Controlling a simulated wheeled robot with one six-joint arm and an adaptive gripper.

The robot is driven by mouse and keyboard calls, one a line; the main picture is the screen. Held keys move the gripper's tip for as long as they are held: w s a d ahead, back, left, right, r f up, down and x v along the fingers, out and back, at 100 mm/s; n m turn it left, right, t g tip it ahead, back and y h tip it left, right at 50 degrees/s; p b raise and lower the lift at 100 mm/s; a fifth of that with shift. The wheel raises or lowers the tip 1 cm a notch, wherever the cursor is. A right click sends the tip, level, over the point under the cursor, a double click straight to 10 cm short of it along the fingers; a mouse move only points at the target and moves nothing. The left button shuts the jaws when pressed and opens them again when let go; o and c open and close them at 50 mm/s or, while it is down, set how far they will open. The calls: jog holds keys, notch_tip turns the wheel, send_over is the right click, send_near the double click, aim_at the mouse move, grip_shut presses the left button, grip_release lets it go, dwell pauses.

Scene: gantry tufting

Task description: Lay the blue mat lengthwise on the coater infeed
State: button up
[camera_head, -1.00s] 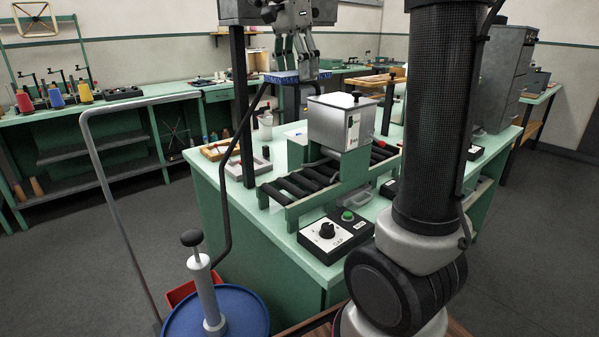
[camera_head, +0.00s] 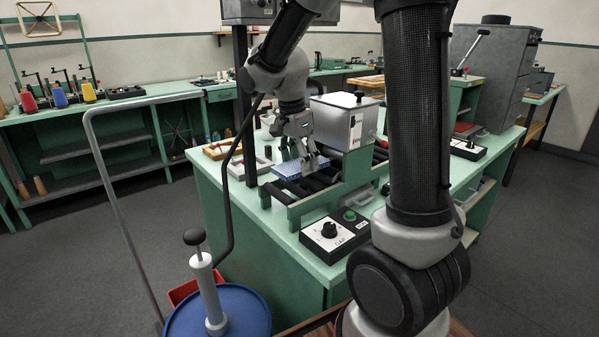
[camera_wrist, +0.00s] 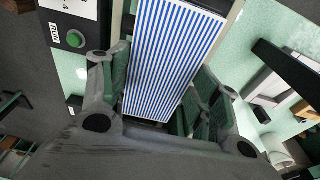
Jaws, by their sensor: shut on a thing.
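The blue mat (camera_head: 288,169) is a small slab with blue and white stripes. It lies at the left end of the black roller bed, which is the coater infeed (camera_head: 295,187), left of the silver coater box (camera_head: 343,122). My gripper (camera_head: 308,163) is over the rollers, shut on the mat near its right end. In the wrist view the striped mat (camera_wrist: 172,50) runs between the two fingers of my gripper (camera_wrist: 158,105), and its far part leaves the top of the picture. I cannot tell whether the mat's underside touches the rollers.
A control box (camera_head: 336,234) with a black knob and green button stands in front of the rollers. A wooden tray (camera_head: 218,149) and a grey frame (camera_head: 250,167) lie left of the infeed. A dark post (camera_head: 243,100) rises close by. A blue drum (camera_head: 245,315) stands at front left.

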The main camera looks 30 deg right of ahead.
aim_at(298, 164)
jog(key=shift+f, duration=1.8)
jog(key=shift+f, duration=0.1)
jog(key=o, duration=1)
